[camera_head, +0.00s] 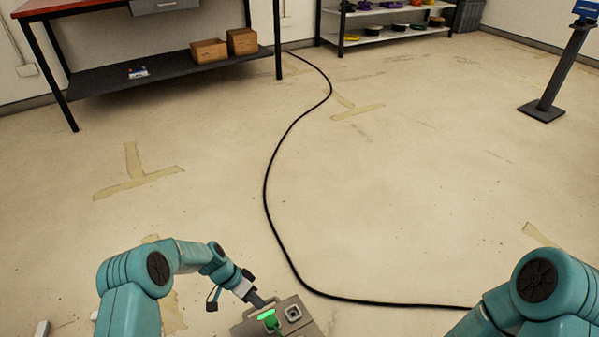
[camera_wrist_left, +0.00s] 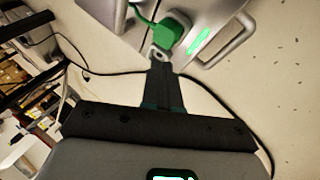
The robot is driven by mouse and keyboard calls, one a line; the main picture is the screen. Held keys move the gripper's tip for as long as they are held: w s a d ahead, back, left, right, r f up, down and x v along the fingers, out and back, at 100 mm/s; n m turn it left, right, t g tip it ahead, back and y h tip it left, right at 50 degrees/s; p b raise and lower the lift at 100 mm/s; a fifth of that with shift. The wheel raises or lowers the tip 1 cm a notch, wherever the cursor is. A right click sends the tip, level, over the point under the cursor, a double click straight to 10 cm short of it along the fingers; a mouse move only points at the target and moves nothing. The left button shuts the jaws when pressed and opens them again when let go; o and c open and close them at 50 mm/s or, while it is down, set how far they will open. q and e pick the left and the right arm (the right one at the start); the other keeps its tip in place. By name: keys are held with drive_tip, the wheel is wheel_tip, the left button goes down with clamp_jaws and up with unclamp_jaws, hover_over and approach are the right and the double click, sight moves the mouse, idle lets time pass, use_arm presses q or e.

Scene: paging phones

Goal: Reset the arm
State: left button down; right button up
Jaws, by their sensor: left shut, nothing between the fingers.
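My left arm comes in from the lower left of the head view and bends down to a grey metal box. The box (camera_head: 302,327) has a lit green part (camera_head: 268,316) and a square socket (camera_head: 293,313). My right arm shows at the lower right, its gripper out of view.
A black cable (camera_head: 267,190) runs across the floor and curves past the box. A workbench (camera_head: 95,84) with brown cartons (camera_head: 209,51) stands at the back left. A shelf (camera_head: 375,36) and a dark post (camera_head: 565,65) stand farther back. The middle floor is otherwise clear.

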use_arm(q)
drive_tip(key=s+d+r+n+y, duration=0.1)
drive_tip(key=s+d+r+n, duration=0.15)
drive_tip(key=s, duration=0.95)
drive_tip(key=s+d+r+n+y, duration=0.15)
drive_tip(key=s+n, duration=0.25)
drive_tip(key=s, duration=0.8)
wheel_tip(320, 180, up, 34)
drive_tip(key=d+n+t+p, duration=0.1)
drive_tip(key=n+p, duration=0.2)
drive_tip(key=p, duration=3.1)
use_arm(e)
wheel_tip(320, 180, up, 34)
drive_tip(key=s+a, duration=0.1)
drive_tip(key=shift+s+a+n+g, duration=0.15)
drive_tip(key=shift+s+n+g, duration=0.1)
drive_tip(key=shift+n+g, duration=0.05)
use_arm(q)
drive_tip(key=shift+w+d, duration=0.1)
use_arm(e)
drive_tip(key=shift+f, duration=0.1)
